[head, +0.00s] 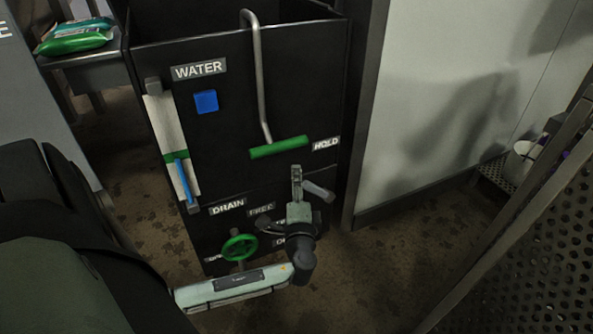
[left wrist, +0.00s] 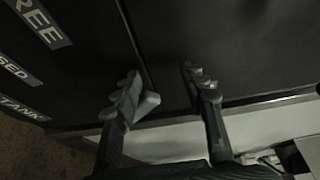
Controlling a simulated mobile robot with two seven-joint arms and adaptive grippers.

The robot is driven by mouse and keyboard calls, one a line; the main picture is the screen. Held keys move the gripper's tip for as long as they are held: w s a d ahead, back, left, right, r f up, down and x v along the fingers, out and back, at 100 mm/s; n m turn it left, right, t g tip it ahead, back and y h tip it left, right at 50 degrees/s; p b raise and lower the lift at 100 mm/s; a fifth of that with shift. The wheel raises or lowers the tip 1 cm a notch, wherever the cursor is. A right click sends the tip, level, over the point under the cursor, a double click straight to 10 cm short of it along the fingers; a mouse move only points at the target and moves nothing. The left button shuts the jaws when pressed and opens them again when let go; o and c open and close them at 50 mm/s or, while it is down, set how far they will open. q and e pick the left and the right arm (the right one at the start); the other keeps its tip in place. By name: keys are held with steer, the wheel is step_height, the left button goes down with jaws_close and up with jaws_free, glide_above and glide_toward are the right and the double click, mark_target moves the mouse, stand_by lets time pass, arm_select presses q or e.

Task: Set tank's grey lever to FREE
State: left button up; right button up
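The tank (head: 225,120) is a tall dark box with an open top. A light grey lever end (head: 318,191) shows at its lower right front, just right of my left gripper (head: 297,180). In the left wrist view my left gripper (left wrist: 165,88) has its fingers wide apart. The grey lever end (left wrist: 147,104) shows close beside the left finger, on the side facing the gap; whether they touch I cannot tell. The FREE label (head: 260,209) is left of the gripper; the FREE label also shows in the left wrist view (left wrist: 42,22). The lever's pivot is hidden. My right gripper is out of view.
A bent pipe with a green handle (head: 278,148) sits by the HOLD label (head: 326,143). A green drain wheel (head: 239,248) is left of my left wrist. A blue square (head: 206,101) and a level gauge (head: 172,140) are on the tank front. A perforated panel (head: 540,250) stands at right.

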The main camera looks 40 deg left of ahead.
arm_select(q)
steer(key=shift+r, duration=0.35)
